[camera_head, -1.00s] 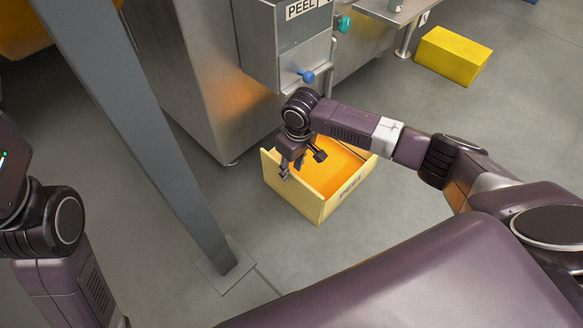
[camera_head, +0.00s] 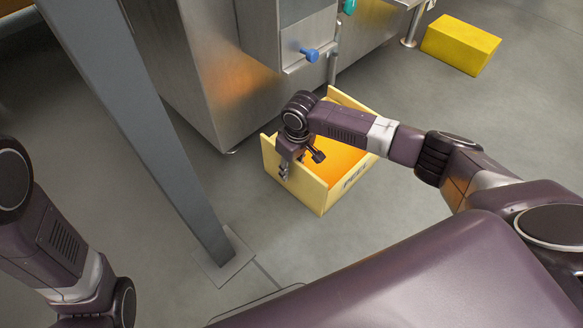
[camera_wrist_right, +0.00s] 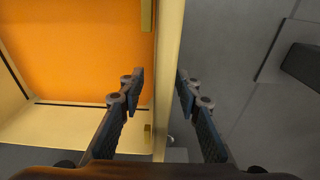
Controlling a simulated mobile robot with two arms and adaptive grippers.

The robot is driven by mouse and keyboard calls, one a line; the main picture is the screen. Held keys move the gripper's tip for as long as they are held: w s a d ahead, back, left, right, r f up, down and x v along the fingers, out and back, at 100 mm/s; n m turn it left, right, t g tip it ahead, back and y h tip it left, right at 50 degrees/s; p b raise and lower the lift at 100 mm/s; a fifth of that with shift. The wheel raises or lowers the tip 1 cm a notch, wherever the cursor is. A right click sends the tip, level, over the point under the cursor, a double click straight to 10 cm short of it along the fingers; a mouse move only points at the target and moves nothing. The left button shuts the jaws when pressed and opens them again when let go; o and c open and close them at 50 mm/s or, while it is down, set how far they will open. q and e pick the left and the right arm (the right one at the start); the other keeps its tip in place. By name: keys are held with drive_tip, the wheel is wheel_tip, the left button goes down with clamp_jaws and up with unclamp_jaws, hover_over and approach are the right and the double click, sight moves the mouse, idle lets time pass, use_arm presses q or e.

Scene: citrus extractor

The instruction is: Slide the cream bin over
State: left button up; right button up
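The cream bin (camera_head: 309,193) stands on the floor below the steel machine. Its inside is orange and its front wall carries a PEEL label. My right gripper (camera_head: 290,168) is down at the bin's left wall. In the right wrist view, the open fingers of the right gripper (camera_wrist_right: 161,90) straddle the cream wall (camera_wrist_right: 166,60), one inside the bin and one outside. A gap shows between the inner finger and the wall; the outer finger is very close to it. My right forearm hides part of the bin. My left arm is at the left edge, its gripper out of view.
The steel machine (camera_head: 195,75) with a blue knob (camera_head: 309,55) stands right behind the bin. A grey post (camera_head: 150,130) on a floor plate (camera_head: 223,262) stands to its left. A yellow block (camera_head: 460,45) lies at the back right. Grey floor is clear between post and bin.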

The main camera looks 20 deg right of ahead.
drive_tip(key=shift+c, duration=0.2)
clamp_jaws()
idle(0.4)
